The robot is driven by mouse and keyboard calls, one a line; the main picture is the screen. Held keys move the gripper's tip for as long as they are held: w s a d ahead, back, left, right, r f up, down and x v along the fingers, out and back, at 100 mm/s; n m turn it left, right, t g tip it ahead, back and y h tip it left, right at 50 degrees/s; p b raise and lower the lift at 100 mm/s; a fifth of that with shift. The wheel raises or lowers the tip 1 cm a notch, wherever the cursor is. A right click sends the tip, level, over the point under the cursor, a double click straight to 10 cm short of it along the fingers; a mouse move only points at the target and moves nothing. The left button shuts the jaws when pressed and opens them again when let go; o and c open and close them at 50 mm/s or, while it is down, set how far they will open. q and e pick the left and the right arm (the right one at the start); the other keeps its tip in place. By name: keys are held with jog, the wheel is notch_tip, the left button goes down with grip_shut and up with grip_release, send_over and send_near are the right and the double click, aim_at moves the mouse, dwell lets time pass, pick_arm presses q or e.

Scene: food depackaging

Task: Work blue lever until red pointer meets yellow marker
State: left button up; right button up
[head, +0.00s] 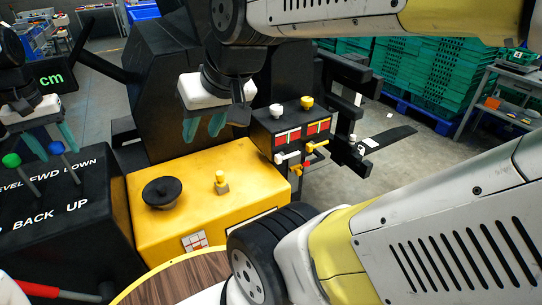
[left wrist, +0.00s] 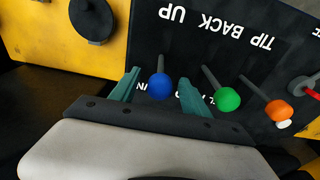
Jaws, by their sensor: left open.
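The blue lever (head: 55,148) stands on a black control box (head: 60,235) at the left, marked with white words such as "TIP BACK UP". In the left wrist view its blue knob (left wrist: 160,87) sits between the fingers of my left gripper (left wrist: 159,77). Those fingers are open, one on each side of the knob; I cannot tell whether either touches it. In the head view the left gripper (head: 52,141) is over the lever top. My right gripper (head: 204,130) is open and empty above the yellow cabinet. I cannot make out a red pointer or yellow marker.
A green lever (left wrist: 228,98) and an orange one (left wrist: 278,110) stand beside the blue lever. The yellow cabinet (head: 155,235) carries a black knob (head: 161,191). A black panel (head: 270,128) with small levers stands right of it. A green "cm" display (head: 52,79) is behind.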

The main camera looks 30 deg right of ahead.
pick_arm(q)
jog(key=shift+s+r, duration=0.2)
jog(key=shift+r, duration=1.8)
jog(key=shift+s+r, duration=0.2)
jog(key=shift+r, duration=1.8)
